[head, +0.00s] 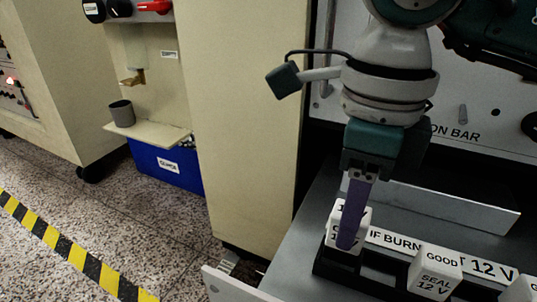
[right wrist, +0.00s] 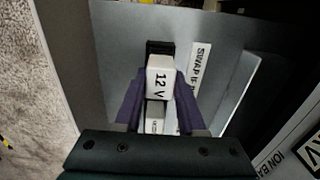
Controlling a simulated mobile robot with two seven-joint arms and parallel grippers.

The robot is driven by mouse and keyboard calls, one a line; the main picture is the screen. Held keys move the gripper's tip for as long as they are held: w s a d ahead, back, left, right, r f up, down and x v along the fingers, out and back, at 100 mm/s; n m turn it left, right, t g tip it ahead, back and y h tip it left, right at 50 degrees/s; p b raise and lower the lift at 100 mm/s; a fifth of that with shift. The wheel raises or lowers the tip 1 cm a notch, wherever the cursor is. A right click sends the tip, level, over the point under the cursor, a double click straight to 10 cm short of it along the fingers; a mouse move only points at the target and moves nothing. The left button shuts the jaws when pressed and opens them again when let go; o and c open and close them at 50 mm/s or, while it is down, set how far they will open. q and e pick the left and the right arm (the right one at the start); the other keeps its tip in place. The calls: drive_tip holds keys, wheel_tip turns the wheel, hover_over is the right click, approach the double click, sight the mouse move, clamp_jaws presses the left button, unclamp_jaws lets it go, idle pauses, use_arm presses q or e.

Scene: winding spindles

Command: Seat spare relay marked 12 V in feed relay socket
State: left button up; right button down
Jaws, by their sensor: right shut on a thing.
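My right gripper (head: 347,238) points down with its purple fingers shut on a white relay (head: 361,219). In the right wrist view the relay (right wrist: 158,82) reads "12 V" and sits between the two fingers (right wrist: 160,92). In the head view one finger covers much of it. The relay is at the left end of a black holder (head: 330,267); I cannot tell whether it rests in it or is just above. A black slot (right wrist: 158,47) shows beyond the relay in the wrist view. My left gripper is not in view.
Another white relay (head: 435,272), with "GOOD" and "SEAL 12 V" on it, stands to the right in the holder, and a further white block (head: 520,289) is at the right edge. A label strip (head: 400,243) and a low grey plate (head: 465,203) lie behind. A cream cabinet (head: 245,120) stands left.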

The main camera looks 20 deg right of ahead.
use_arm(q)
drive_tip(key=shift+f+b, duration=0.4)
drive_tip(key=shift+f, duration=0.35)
use_arm(e)
drive_tip(key=shift+f, duration=1.35)
drive_tip(key=shift+f, duration=0.2)
drive_tip(key=c, duration=0.5)
unclamp_jaws()
wheel_tip(320, 180, up, 11)
drive_tip(key=p, duration=0.6)
drive_tip(key=shift+r, duration=0.75)
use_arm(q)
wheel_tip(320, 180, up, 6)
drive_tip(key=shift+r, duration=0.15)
